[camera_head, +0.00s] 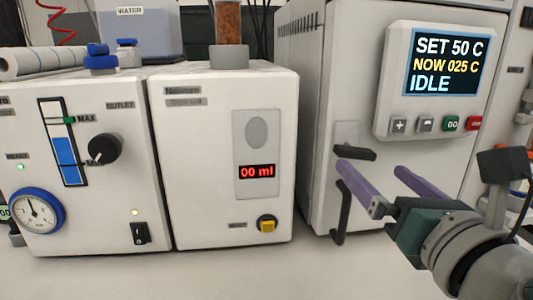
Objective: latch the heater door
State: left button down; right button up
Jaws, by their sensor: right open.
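The heater (345,75) is the large white unit on the right. Its screen (445,65) reads SET 50 C, NOW 025 C, IDLE. A dark latch lever (356,154) sits on its front near the left edge. A dark bar handle (341,215) stands upright below it, partly covered by a gripper finger. Whether the door is fully closed, I cannot tell. My right gripper (372,168) is open and empty, with two purple fingers in front of the heater. Its left finger lies close to the lever and handle; contact is unclear. My left gripper is out of view.
Left of the heater stands a white unit (205,135) with a red 00 ml display and yellow button. Further left is a white unit with a gauge (37,211) and black knob (105,148). The bench front (220,275) is clear.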

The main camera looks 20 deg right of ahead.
aim_at(358, 156)
jog(key=x, duration=0.7)
jog(key=shift+w, duration=0.2)
jog(key=shift+d, duration=0.1)
jog(key=c, duration=1.2)
